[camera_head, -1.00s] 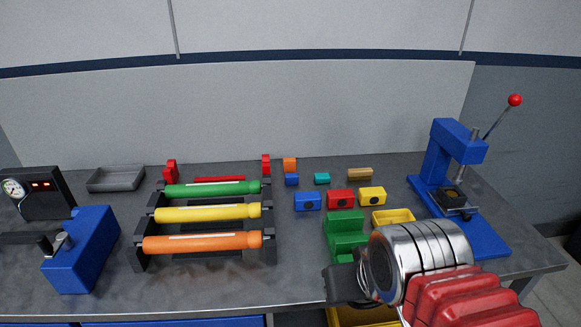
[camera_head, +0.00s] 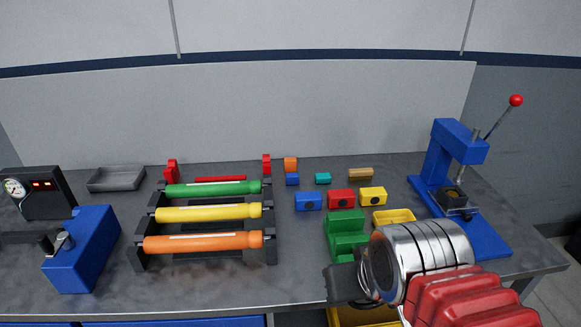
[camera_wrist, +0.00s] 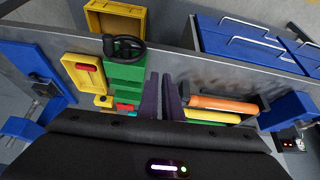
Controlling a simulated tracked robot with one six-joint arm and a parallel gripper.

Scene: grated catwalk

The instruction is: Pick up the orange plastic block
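The orange plastic block (camera_head: 290,164) is small and stands at the back of the workbench, behind a small blue block (camera_head: 292,180) and just right of a red piece (camera_head: 266,164). I cannot make it out for sure in the wrist view. My gripper (camera_wrist: 161,80) shows in the wrist view as two dark fingers with a narrow empty gap between them. In the head view my arm's end is low at the front right, near the bench's front edge, well in front of the orange block. Its fingertips are not clear there.
A rack holds green, yellow and orange tubes (camera_head: 205,242) left of centre. Blue, red and yellow blocks (camera_head: 372,196) and a green stepped piece (camera_head: 345,232) stand between my arm and the back. A blue press (camera_head: 446,160) is at right.

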